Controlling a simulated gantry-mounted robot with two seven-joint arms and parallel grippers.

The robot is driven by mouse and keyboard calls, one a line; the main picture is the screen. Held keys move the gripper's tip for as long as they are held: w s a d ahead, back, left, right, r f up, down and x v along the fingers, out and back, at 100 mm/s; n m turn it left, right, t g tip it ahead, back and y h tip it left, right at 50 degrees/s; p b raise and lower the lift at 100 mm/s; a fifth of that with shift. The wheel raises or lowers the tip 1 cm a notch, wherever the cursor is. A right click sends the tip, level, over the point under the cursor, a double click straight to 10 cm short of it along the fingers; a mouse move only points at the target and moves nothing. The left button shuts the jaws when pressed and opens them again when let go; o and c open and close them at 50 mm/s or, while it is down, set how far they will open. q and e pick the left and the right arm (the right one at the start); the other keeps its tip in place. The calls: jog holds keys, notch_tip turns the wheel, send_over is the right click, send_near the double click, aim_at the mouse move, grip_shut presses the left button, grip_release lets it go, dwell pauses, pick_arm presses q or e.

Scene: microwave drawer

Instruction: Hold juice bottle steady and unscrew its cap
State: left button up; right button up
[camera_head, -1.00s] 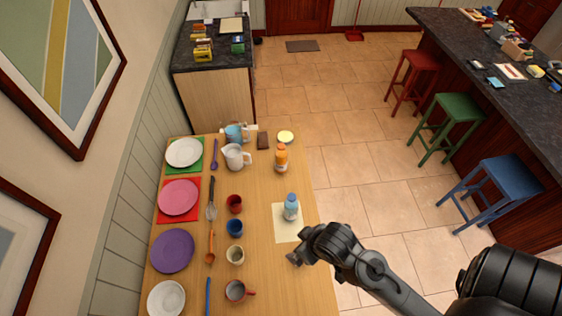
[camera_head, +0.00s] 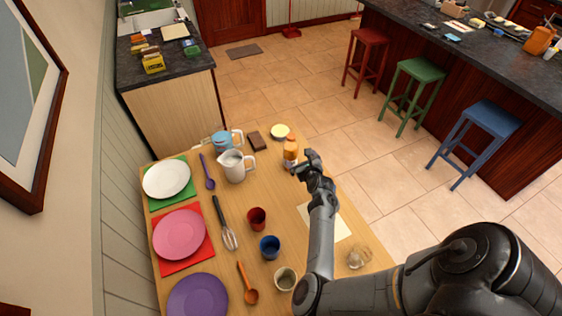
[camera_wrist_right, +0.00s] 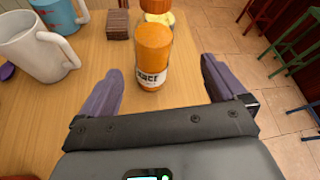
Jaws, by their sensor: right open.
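The juice bottle (camera_head: 290,150), orange with an orange cap, stands upright near the table's far right edge. In the right wrist view its orange body (camera_wrist_right: 153,50) with a white label lies ahead, between the directions of the two fingers. My right gripper (camera_head: 306,164) is open, just to the right of the bottle in the head view. In the wrist view its fingers (camera_wrist_right: 161,66) are spread wide, one on each side of the bottle, with no contact visible. My left gripper is not in view.
A white pitcher (camera_head: 234,166), a blue pitcher (camera_head: 224,140), a brown block (camera_head: 255,140) and a yellow-topped dish (camera_head: 280,131) stand near the bottle. Cups, plates and utensils fill the table's left side. A pale sheet (camera_head: 333,223) lies partly behind my right arm.

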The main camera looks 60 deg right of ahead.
aim_at(293, 158)
jog(key=w+f+m+b, duration=0.1)
jog(key=f+b, duration=0.1)
jog(key=w+d+f+m+b, duration=0.1)
jog(key=b, duration=0.1)
jog(key=w+f+m+b, duration=0.1)
jog(key=f+b, duration=0.1)
jog(key=shift+w+d+f+m+h, duration=0.25)
jog(key=shift+w+f+m+h, duration=0.05)
jog(key=shift+w+f, duration=0.1)
jog(key=shift+w+d+b, duration=0.4)
jog(key=shift+w+b, duration=0.05)
jog(key=b+x, duration=0.4)
jog(key=shift+f, duration=0.15)
jog(key=shift+w+d+f+b, duration=0.1)
jog(key=shift+w+d+b, duration=0.2)
jog(key=shift+b, duration=0.3)
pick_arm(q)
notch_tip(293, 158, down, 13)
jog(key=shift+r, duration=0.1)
pick_arm(e)
jog(key=shift+w, duration=0.15)
jog(key=shift+c, duration=0.2)
